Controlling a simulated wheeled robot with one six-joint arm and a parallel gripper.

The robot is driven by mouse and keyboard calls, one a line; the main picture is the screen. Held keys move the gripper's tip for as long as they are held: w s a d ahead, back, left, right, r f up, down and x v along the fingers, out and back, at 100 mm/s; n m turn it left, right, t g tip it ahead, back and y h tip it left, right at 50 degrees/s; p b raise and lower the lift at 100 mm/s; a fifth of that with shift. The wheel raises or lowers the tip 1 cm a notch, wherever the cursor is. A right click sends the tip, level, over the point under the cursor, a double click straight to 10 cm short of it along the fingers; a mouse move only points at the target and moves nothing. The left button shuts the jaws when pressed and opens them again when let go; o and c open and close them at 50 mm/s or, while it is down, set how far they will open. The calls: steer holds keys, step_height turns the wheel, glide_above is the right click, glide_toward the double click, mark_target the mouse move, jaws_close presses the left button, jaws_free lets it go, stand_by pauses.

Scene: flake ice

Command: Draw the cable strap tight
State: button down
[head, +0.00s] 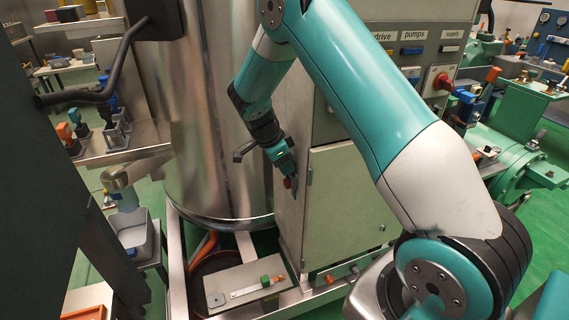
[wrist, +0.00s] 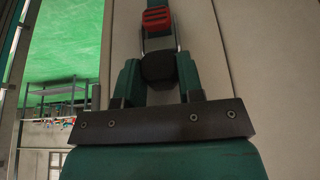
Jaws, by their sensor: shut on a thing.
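My gripper (wrist: 158,78) shows in the wrist view with its two green fingers shut on a dark rounded tab (wrist: 158,66). The tab sits inside a thin metal loop (wrist: 178,40). Beyond it is a red ridged piece (wrist: 157,19) on a dark teal strap (wrist: 172,5), against a pale panel. In the head view my gripper (head: 284,163) points down at the cabinet's left edge. The red piece (head: 288,183) shows just below the fingers. The tab is too small to make out there. Whether the strap is slack or taut cannot be told.
The grey cabinet (head: 345,200) stands right beside my gripper, with switches and labels above. A metal frame with a small box (head: 245,287) is below.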

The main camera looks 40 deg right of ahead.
step_height(320, 180, up, 5)
steer(key=shift+r+p, duration=0.15)
steer(key=shift+p, duration=0.25)
steer(key=c, duration=0.7)
jaws_free()
steer(key=shift+r, duration=0.1)
steer(key=shift+c, duration=0.2)
steer(key=shift+a+r, duration=0.1)
steer(key=v, duration=1.7)
steer(key=shift+b, duration=0.45)
